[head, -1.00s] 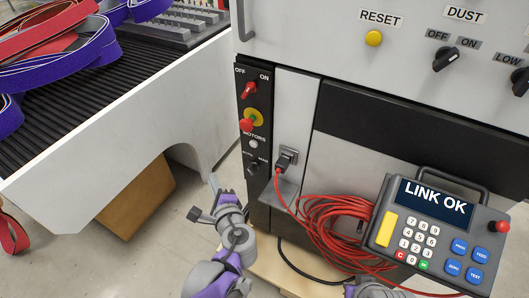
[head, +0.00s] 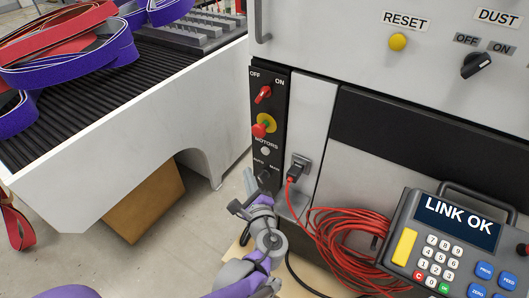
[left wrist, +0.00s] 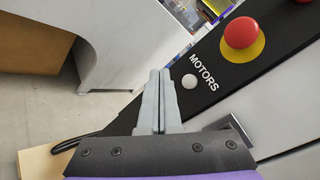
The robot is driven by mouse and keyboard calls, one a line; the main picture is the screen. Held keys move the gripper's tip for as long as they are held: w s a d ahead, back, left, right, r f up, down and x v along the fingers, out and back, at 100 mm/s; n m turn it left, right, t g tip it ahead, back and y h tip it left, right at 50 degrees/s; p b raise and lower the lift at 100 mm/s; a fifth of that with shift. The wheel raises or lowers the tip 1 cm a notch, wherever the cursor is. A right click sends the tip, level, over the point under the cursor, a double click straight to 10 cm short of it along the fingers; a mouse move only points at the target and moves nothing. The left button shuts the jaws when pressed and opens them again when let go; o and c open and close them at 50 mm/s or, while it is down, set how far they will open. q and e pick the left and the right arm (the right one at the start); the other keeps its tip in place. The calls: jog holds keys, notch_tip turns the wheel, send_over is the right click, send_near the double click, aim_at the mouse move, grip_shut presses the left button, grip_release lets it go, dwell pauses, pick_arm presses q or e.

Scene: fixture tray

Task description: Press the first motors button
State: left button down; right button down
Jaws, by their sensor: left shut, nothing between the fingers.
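The motors button (head: 265,151) is a small round white button on the black control strip (head: 284,106), under the word MOTORS. My right gripper is not in view.
A red emergency knob (head: 261,129) on a yellow base and a red switch (head: 263,94) sit above the button. A black AUTO/MAN selector (head: 265,175) is below. Red cable (head: 340,243) hangs beside a LINK OK pendant (head: 446,233). A white conveyor (head: 110,135) stands left.

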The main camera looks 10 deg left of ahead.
aim_at(265, 151)
pick_arm(q)
jog(key=shift+w+d, duration=0.35)
jog(key=shift+w, duration=0.6)
jog(key=shift+w+d, duration=0.35)
jog(key=shift+w, duration=0.55)
jog(key=shift+w+d, duration=0.35)
jog(key=shift+w, duration=0.6)
jog(key=shift+w, duration=0.1)
jog(key=shift+w+d, duration=0.15)
jog(key=shift+w, duration=0.15)
jog(key=shift+w+d, duration=0.15)
jog(key=shift+w, duration=0.3)
dwell(0.4)
jog(key=shift+s, duration=0.15)
jog(key=shift+s+a, duration=0.3)
jog(key=shift+s, duration=0.4)
